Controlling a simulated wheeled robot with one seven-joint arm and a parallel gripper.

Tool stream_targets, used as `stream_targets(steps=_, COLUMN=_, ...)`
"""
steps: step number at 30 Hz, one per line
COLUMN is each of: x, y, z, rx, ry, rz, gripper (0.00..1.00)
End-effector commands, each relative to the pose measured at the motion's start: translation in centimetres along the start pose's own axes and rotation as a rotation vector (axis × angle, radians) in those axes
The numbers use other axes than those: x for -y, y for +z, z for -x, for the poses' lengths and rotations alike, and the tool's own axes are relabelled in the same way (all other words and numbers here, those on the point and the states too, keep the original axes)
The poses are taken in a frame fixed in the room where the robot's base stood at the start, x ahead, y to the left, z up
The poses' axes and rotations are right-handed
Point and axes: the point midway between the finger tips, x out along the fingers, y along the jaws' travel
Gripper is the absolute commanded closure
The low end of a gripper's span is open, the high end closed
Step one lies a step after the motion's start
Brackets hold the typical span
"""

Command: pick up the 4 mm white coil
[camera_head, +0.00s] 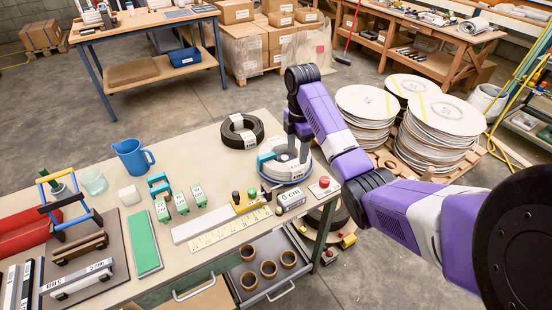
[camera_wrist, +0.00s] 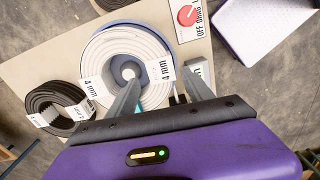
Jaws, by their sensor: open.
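The white coil (camera_head: 292,174) lies flat on a blue round base near the table's right end. In the wrist view the white coil (camera_wrist: 105,48) is a thick ring with "4 mm" labels around a pale central hub. My gripper (camera_head: 297,151) is above it, pointing down and partly hiding it. In the wrist view my gripper (camera_wrist: 157,73) is open, with one finger over the ring's centre near the hub and the other by its right outer edge. The ring's right side shows between the fingers. Whether the fingertips are below the coil's top cannot be told.
A black coil (camera_head: 242,131) lies behind and left of the white one. A blue jug (camera_head: 132,157) is farther left. Stacked discs (camera_head: 437,125) stand beyond the table.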

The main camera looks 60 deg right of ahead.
Motion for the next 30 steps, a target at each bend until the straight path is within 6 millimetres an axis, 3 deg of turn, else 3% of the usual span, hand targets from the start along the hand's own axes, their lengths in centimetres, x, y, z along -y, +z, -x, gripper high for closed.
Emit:
stream_targets(steps=11, x=0.0, y=-0.2, z=-3.2, rx=0.0, ry=0.001, rz=0.021, gripper=0.4)
stream_targets(steps=21, x=0.0, y=-0.4, z=-7.5, rx=0.0, ry=0.001, rz=0.02, gripper=0.4)
stream_targets(steps=29, x=-0.1, y=-0.4, z=-7.8, rx=0.001, ry=0.004, rz=0.02, gripper=0.4)
stream_targets(steps=30, x=-0.1, y=-0.4, z=-7.8, rx=0.001, ry=0.004, rz=0.02, gripper=0.44)
